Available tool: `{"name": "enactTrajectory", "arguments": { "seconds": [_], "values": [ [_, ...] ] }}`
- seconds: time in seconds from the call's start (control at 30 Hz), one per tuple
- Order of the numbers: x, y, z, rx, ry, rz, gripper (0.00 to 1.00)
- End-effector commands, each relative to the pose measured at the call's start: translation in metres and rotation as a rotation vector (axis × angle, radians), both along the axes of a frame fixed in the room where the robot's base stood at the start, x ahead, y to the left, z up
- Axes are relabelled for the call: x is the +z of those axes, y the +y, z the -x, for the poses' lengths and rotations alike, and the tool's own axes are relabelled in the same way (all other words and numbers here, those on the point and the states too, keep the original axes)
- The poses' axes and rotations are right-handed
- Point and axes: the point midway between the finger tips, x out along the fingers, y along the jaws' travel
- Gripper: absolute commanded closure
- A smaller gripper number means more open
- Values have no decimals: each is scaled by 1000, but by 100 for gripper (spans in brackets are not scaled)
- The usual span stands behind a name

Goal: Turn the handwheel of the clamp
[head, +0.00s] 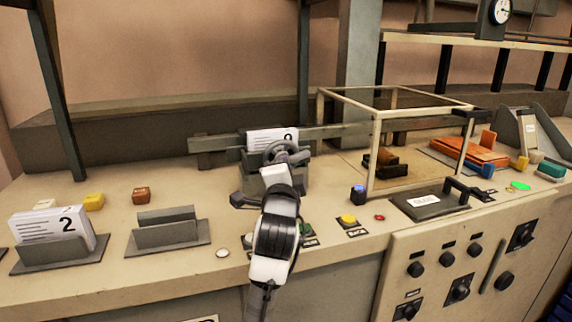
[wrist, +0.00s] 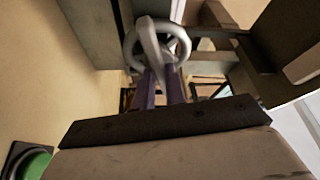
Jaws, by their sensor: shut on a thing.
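The clamp (head: 262,180) is a grey metal device standing on the bench near the middle of the head view. Its grey handwheel (head: 287,150) sits at the top right of it. A white card (head: 270,139) with a dark numeral stands behind the wheel. My gripper (head: 281,166) reaches the handwheel from the front and hides its lower part. In the wrist view the spoked handwheel (wrist: 150,36) is at top centre. My two purplish fingers (wrist: 159,84) are shut on its lower part. The exact contact is partly hidden.
A card holder with card 2 (head: 62,223) and an empty holder (head: 166,232) stand at left. A glass case frame (head: 373,150) stands close at right. Buttons, including a yellow one (head: 348,219), line the bench front. Small coloured blocks lie behind the holders.

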Motion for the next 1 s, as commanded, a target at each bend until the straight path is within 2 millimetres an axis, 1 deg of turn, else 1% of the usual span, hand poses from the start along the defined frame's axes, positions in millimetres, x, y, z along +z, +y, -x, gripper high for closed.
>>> {"name": "enactTrajectory", "arguments": {
  "seconds": [0.03, 0.6, 0.8, 1.0],
  "values": [
    [3, 1, 0, 2, 15, -44, 100],
    [5, 0, 0, 1, 182, -559, 100],
    [6, 0, 0, 1, 232, -718, 100],
    [6, 0, 0, 2, 274, -839, 100]
  ]
}}
